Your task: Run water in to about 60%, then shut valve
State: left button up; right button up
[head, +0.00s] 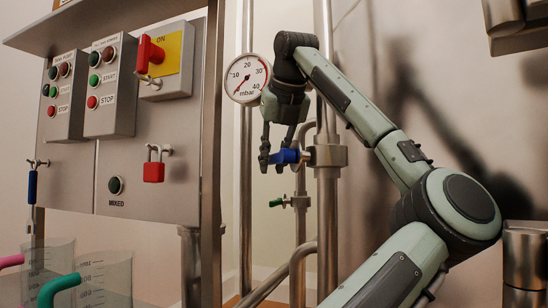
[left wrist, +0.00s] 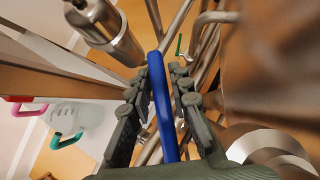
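The blue valve handle (head: 284,156) sits on a steel valve body (head: 327,155) on the vertical pipe. My left gripper (head: 275,150) is at this handle, with its fingers pointing down around it. In the left wrist view the blue handle (left wrist: 162,105) runs between the two fingers (left wrist: 160,80), with a narrow gap visible on each side. The gripper looks partly open, not clamped on the handle. A round white gauge (head: 248,78) marked mbar is just left of the gripper. No water or fill level can be made out. My right gripper is out of view.
A steel control panel (head: 150,200) with buttons, a red switch (head: 149,52) and a red padlock (head: 153,172) stands at left. Jugs with pink and green handles (head: 62,289) are below it. A small green-handled valve (head: 277,202) sits on a pipe below.

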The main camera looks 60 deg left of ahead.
pick_arm(q)
jog(key=o, duration=0.4)
jog(key=shift+a+f, duration=0.25)
jog(key=shift+f, duration=0.15)
jog(key=shift+d+r, duration=0.2)
jog(key=shift+r, duration=0.2)
jog(key=v, duration=1.1)
jog(key=shift+s+d+r, duration=0.15)
jog(key=shift+d+r, duration=0.05)
jog(key=shift+r, duration=0.05)
